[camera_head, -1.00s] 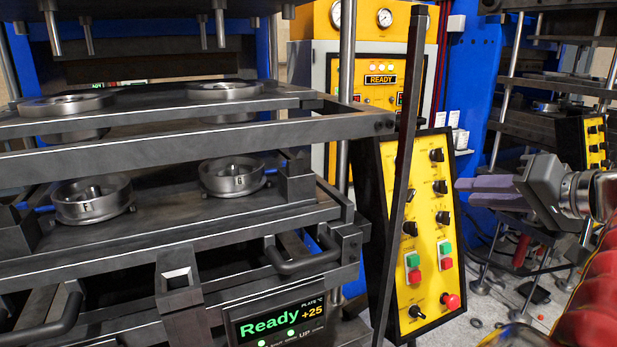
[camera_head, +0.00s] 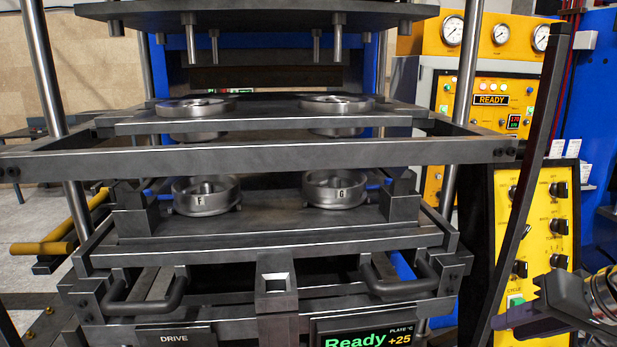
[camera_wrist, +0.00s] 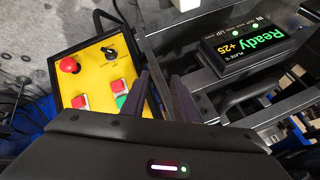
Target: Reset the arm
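My gripper (camera_head: 500,319) is at the lower right edge of the head view, in front of the lower part of the yellow control panel (camera_head: 546,225). Most of my arm is out of the head view.
The press frame (camera_head: 330,152) fills the middle, with ring moulds marked F (camera_head: 207,198) and G (camera_head: 335,190) on its lower plate. A dark upright bar (camera_head: 530,180) stands close to my gripper. The display (camera_head: 365,335) reads Ready, +25.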

